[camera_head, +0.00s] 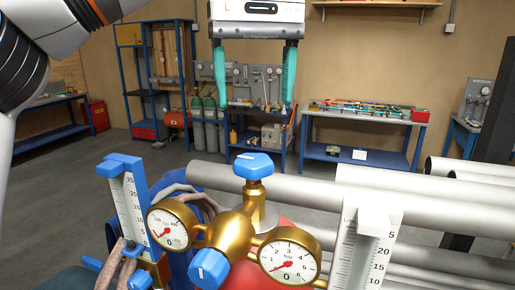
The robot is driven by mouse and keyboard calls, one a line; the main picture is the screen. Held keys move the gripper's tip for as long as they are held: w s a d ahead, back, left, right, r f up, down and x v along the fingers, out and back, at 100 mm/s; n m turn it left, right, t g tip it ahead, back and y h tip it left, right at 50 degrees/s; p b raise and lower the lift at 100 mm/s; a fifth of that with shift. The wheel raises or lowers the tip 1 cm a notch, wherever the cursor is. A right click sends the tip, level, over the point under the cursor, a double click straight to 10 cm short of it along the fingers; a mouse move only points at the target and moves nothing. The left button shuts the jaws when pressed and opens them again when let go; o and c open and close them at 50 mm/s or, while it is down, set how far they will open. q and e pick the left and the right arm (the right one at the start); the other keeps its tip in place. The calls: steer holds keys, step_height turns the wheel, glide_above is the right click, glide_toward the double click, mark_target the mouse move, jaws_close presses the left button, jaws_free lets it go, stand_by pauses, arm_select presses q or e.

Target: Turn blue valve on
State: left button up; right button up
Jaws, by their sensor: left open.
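A brass regulator (232,232) stands at the bottom centre with two round gauges, a left one (170,226) and a right one (288,256). Both gauges have red needles. A blue valve knob (254,166) sits on top of the brass stem. A second blue knob (209,268) is on the front of the regulator. My left gripper (256,95) hangs above the top knob, with its two teal fingers spread wide and pointing down. It is empty and apart from the knob. My right gripper is not in view.
A blue flow meter (130,205) stands left of the regulator, and a clear scaled meter (360,245) stands right of it. Thick grey pipes (350,190) run across the right side. Workbenches (360,125) and gas cylinders (204,122) stand at the back wall.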

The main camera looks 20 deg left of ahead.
mark_target(254, 160)
arm_select(q)
steer(key=f, duration=0.8)
steer(key=shift+w+a+f, duration=0.15)
steer(key=shift+w+f, duration=0.1)
steer(key=shift+f, duration=0.15)
steer(key=shift+s+f, duration=0.25)
steer(key=shift+f, duration=0.3)
steer(key=shift+c, duration=0.4)
steer(key=shift+w, duration=0.1)
steer(key=c, duration=0.9)
